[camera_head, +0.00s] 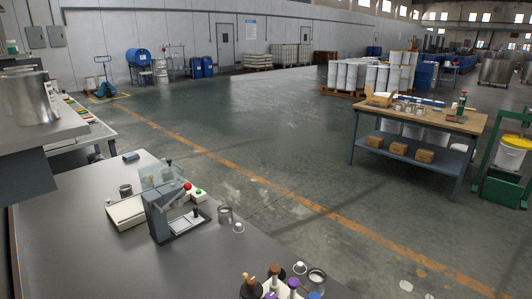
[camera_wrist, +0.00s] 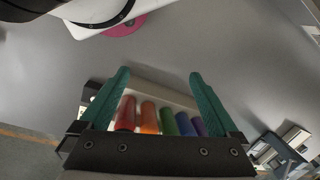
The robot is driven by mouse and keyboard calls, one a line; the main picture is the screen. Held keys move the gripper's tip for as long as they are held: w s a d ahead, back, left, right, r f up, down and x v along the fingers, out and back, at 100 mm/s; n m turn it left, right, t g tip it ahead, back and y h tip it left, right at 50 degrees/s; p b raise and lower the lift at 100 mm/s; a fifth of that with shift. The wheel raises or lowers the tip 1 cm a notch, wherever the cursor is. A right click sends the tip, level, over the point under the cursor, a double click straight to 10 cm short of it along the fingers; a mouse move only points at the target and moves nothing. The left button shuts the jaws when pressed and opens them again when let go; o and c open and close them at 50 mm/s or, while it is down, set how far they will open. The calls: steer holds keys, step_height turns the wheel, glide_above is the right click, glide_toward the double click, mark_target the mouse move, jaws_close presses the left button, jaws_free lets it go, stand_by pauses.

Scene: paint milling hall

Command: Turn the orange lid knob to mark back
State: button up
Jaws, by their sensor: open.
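My gripper (camera_wrist: 159,74) is open, its two teal fingers spread apart, with nothing held between the tips. I cannot make out an orange lid knob or its marks for certain. In the wrist view an orange cylinder (camera_wrist: 149,118) lies in a row of coloured cylinders, with a red one (camera_wrist: 126,113) on its left and green, blue and purple ones on its right. The row shows beyond the gripper, between the fingers; the dark gripper body hides its lower end. In the head view my gripper does not show.
A metal can (camera_head: 28,98) stands at left. The wrist view shows a magenta disc (camera_wrist: 124,28).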

steer(key=shift+s+a+f+m, duration=0.1)
steer(key=shift+s+f+m, duration=0.2)
steer(key=shift+f+m, duration=0.1)
steer(key=shift+c, duration=1.1)
steer(key=shift+w+r, duration=0.15)
steer(key=shift+c, duration=1.2)
steer(key=w+r+m, duration=0.2)
steer(key=w+d+r+m, duration=0.1)
steer(key=w+r+m, duration=0.1)
steer(key=r, duration=0.1)
steer(key=w+d+r+m, duration=0.1)
steer(key=w+r+m, duration=0.1)
steer(key=shift+w+d+r+m+h, duration=0.1)
steer(key=shift+d+r+m+h, duration=0.1)
steer(key=shift+m+h, duration=0.15)
steer(key=shift+c, duration=0.4)
steer(key=w+d+r+m+h, duration=0.1)
steer(key=w+d+r+m, duration=0.3)
steer(key=w+r+m, duration=0.5)
steer(key=f+m, duration=0.1)
steer(key=f, duration=0.4)
steer(key=s+f, duration=0.1)
steer(key=f, duration=0.4)
steer(key=f+m, duration=0.1)
steer(key=f, duration=0.3)
steer(key=shift+s+a+f+m, duration=0.1)
steer(key=shift+s+f+m, duration=0.25)
steer(key=shift+f, duration=0.05)
jaws_close()
